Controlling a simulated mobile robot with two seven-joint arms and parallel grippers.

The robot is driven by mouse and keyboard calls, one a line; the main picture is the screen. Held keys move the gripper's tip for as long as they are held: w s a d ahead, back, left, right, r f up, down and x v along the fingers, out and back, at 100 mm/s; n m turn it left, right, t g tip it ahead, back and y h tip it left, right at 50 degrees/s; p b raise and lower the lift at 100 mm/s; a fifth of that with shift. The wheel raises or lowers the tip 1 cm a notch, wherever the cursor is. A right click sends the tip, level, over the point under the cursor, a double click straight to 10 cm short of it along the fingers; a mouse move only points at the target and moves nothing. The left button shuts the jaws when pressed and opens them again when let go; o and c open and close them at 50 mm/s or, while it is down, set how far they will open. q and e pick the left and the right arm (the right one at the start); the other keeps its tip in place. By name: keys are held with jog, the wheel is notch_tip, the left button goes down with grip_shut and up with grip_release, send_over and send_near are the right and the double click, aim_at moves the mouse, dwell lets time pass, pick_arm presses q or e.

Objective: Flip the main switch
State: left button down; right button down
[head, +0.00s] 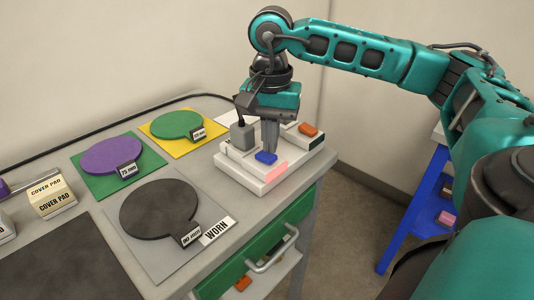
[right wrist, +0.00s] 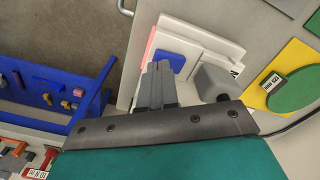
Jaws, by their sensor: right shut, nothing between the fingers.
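A white switch block (head: 262,182) sits at the right end of the cart top. It carries a blue switch (head: 266,158), a pink patch (head: 272,172), a grey plug (head: 242,135) and an orange block (head: 308,129). I cannot read which part is the main switch. My right gripper (head: 269,148) points down with shut, empty fingers right at the blue switch. In the right wrist view the fingertips (right wrist: 160,66) are beside the blue switch (right wrist: 172,61); contact is unclear. My left gripper is not in view.
Purple (head: 112,155), green (head: 177,125) and dark (head: 158,207) round pads lie on the cart top to the left. A green drawer (head: 262,243) with a handle is below. A blue rack (head: 412,217) stands to the right across open floor.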

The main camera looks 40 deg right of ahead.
aim_at(270, 157)
jog(key=shift+f+b, duration=0.8)
jog(key=shift+f, duration=0.2)
jog(key=shift+r, duration=0.15)
jog(key=shift+r+p, duration=2.7)
jog(key=shift+r, duration=0.75)
jog(key=shift+f, duration=0.1)
